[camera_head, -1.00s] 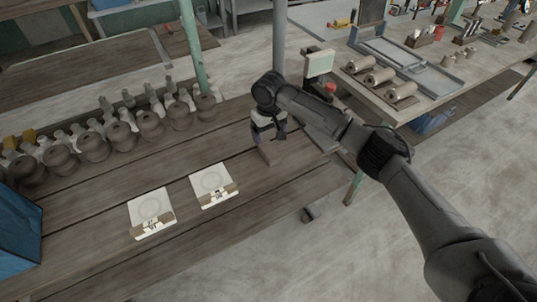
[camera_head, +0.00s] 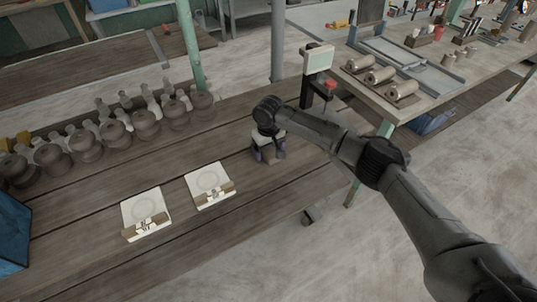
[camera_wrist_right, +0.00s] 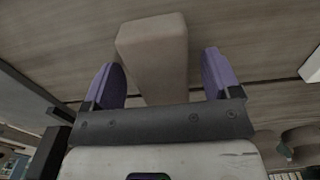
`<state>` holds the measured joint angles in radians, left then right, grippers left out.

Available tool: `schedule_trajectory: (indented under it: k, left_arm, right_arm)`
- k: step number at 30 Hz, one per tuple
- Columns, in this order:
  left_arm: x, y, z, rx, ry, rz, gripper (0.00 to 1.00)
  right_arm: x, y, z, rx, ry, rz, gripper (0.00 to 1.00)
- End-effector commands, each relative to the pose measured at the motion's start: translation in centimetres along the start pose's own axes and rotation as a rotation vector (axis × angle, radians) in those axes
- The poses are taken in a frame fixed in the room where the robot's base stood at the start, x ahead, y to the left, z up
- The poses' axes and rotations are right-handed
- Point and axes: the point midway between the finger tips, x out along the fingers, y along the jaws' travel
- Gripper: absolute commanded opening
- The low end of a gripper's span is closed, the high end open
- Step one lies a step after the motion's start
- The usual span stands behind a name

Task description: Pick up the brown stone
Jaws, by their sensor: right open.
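The brown stone, a plain grey-brown block (camera_wrist_right: 152,45), stands on the wooden table between the two purple-padded fingers of my right gripper (camera_wrist_right: 160,72) in the right wrist view. The fingers are apart, one on each side of it, with a visible gap to each. In the head view my right gripper (camera_head: 269,154) points down at the table and hides most of the block. My left gripper is not in view.
Two white square plates (camera_head: 127,207) (camera_head: 198,183) with small brown pieces lie left of my right gripper on the wooden table (camera_head: 205,240). Several dark pots (camera_head: 146,125) line the back left. A dark post with a pale screen (camera_head: 318,60) stands behind my arm.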

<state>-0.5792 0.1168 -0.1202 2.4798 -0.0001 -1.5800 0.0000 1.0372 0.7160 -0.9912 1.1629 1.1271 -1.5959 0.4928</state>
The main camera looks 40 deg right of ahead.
Motion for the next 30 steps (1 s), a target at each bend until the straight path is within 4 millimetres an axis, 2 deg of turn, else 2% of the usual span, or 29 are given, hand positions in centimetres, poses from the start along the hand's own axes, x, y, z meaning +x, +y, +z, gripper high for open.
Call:
schedule_trajectory:
  k: [8, 26, 30]
  left_arm:
    - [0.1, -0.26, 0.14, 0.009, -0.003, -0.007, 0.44]
    - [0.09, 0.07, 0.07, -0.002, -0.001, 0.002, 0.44]
    - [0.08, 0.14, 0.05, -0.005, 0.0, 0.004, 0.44]
  right_arm:
    - [0.34, -0.04, 0.0, 0.0, 0.001, -0.001, 0.81]
    - [0.32, -0.04, 0.0, 0.0, 0.001, -0.001, 0.24]
    - [0.25, -0.04, -0.02, 0.0, 0.002, -0.001, 0.22]
